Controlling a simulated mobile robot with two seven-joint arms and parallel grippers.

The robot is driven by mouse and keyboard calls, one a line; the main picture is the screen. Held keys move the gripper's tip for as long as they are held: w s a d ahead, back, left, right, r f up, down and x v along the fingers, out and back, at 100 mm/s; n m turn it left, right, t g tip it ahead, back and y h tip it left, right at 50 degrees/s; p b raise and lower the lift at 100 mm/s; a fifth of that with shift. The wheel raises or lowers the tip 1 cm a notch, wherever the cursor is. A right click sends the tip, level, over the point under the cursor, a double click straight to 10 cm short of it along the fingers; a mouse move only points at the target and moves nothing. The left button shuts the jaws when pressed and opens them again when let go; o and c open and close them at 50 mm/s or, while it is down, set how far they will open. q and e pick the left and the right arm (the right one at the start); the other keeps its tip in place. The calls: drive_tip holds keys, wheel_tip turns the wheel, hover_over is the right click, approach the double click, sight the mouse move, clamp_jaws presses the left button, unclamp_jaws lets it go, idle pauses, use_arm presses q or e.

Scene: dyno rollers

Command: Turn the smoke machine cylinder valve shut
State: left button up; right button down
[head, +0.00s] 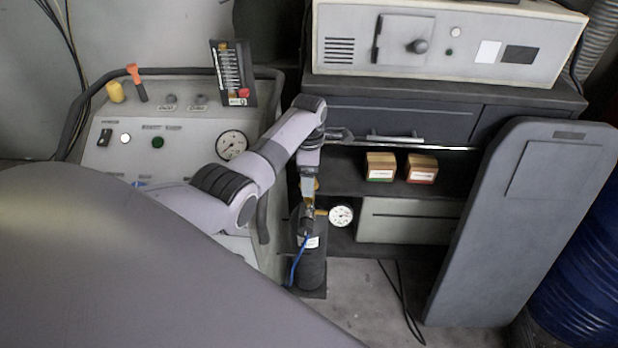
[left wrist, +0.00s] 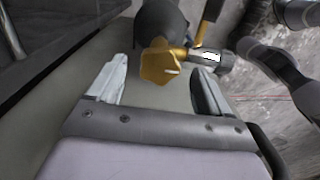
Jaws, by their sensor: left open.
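The smoke machine cylinder (head: 313,268) stands upright on the floor. It is dark, with a white label, a round gauge (head: 341,214) and a thin blue hose. Its yellow valve knob (left wrist: 160,66) shows large in the left wrist view, with brass and grey fittings behind it. My left gripper (left wrist: 160,75) is open; in that view the knob lies between its fingertips, with a gap on each side. I cannot tell how deep between them it sits. In the head view my left gripper (head: 309,190) is above the cylinder top and hides most of the knob. My right gripper is not in view.
A control console (head: 105,160) with a gauge stands on the left. A dark cabinet (head: 400,112) with shelves and two small boxes is behind the cylinder. A grey panel (head: 530,215) leans at right, by a blue drum (head: 585,280). Floor right of the cylinder is mostly clear.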

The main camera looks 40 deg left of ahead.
use_arm(q)
drive_tip(key=shift+f, duration=0.4)
drive_tip(key=c, duration=1)
drive_tip(key=shift+c, duration=0.2)
